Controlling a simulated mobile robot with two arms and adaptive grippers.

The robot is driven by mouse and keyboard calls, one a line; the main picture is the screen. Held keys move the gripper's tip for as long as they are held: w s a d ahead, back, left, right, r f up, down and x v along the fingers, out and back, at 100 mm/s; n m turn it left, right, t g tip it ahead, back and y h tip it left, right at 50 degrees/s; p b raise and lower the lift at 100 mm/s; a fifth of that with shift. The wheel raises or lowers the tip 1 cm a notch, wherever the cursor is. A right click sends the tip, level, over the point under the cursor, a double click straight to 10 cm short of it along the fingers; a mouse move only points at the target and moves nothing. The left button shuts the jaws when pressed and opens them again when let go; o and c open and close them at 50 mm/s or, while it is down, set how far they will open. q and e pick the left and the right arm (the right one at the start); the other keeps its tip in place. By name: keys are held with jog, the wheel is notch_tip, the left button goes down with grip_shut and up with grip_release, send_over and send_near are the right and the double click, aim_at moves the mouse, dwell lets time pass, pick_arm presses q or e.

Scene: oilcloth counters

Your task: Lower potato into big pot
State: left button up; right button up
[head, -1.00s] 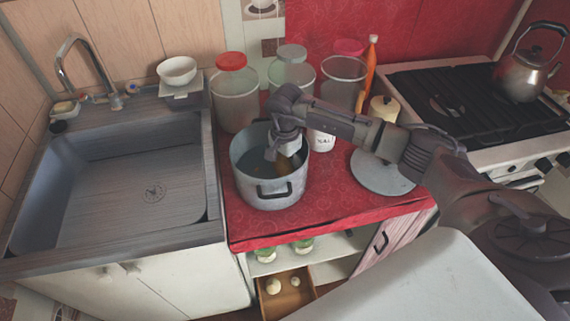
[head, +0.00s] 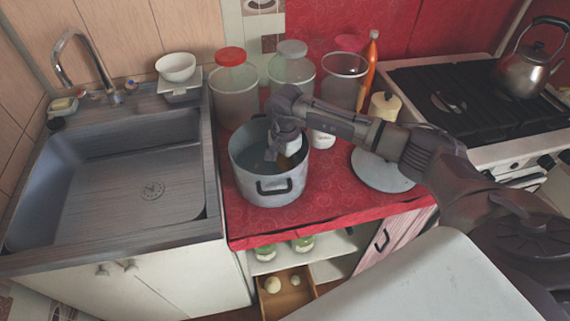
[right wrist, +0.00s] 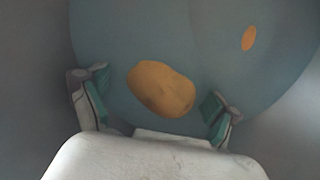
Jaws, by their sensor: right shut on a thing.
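The big pot (head: 246,177) is a grey metal pot with dark handles, on the red-covered counter. My right gripper (head: 277,156) reaches down inside the pot's rim from above. In the right wrist view, the yellow-brown potato (right wrist: 162,90) lies between the green-padded fingers of my right gripper (right wrist: 156,88), which is shut on it. Behind it is the blue-grey inside of the pot (right wrist: 200,30), with a small orange oval piece (right wrist: 249,38). In the head view my gripper mostly hides the potato. My left gripper is out of view.
Large jars (head: 235,95) stand behind the pot, with an orange bottle (head: 369,70) farther right. A round grey lid (head: 380,172) lies right of the pot. The sink (head: 120,180) is left, the stove (head: 470,105) right. An open drawer (head: 300,298) is below.

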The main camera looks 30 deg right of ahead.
jog(key=shift+f+b, duration=0.35)
jog(key=shift+f, duration=0.1)
dwell(0.3)
jog(key=o, duration=1)
